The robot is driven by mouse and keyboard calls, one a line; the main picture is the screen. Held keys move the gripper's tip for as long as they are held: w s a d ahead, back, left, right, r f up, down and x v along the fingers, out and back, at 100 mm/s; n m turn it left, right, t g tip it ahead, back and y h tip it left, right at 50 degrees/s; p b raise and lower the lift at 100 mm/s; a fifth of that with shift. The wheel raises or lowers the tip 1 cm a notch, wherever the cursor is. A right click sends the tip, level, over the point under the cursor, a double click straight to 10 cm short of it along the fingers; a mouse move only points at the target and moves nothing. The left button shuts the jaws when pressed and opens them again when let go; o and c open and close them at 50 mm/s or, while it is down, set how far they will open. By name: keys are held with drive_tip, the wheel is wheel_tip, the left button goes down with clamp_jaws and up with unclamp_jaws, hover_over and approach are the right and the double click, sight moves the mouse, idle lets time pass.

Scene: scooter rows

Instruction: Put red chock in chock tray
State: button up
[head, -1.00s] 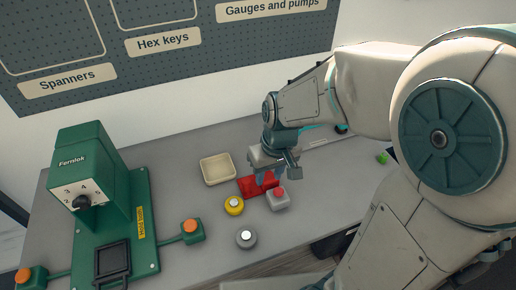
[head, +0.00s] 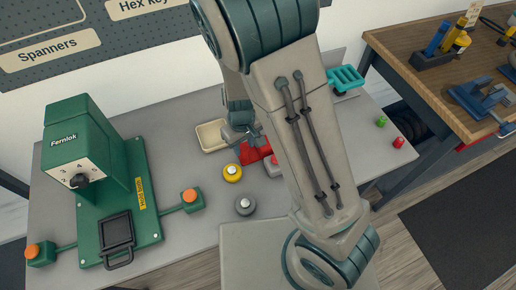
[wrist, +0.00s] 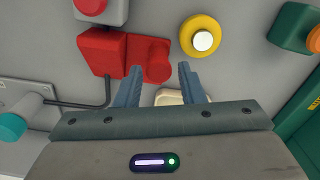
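The red chock (head: 257,152) lies on the grey bench, partly hidden by my arm in the head view. The wrist view shows it as a red block with a lower red part (wrist: 103,52). The cream tray (head: 203,142), which looks like the chock tray, stands just left of the chock and looks empty. In the wrist view its edge (wrist: 170,97) shows between my fingers. My gripper (head: 243,141) is above the bench between tray and chock. In the wrist view my gripper (wrist: 161,70) is open and empty, its left fingertip overlapping the chock's edge.
A green Fernlok machine (head: 85,160) fills the bench's left. A teal rack (head: 345,79) stands at the back right.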

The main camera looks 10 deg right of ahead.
sight(244, 149)
drive_tip(key=shift+w+f, duration=0.15)
drive_tip(key=shift+f, duration=1.35)
drive_tip(key=shift+w+f, duration=0.1)
drive_tip(key=shift+f, duration=1.35)
clamp_jaws()
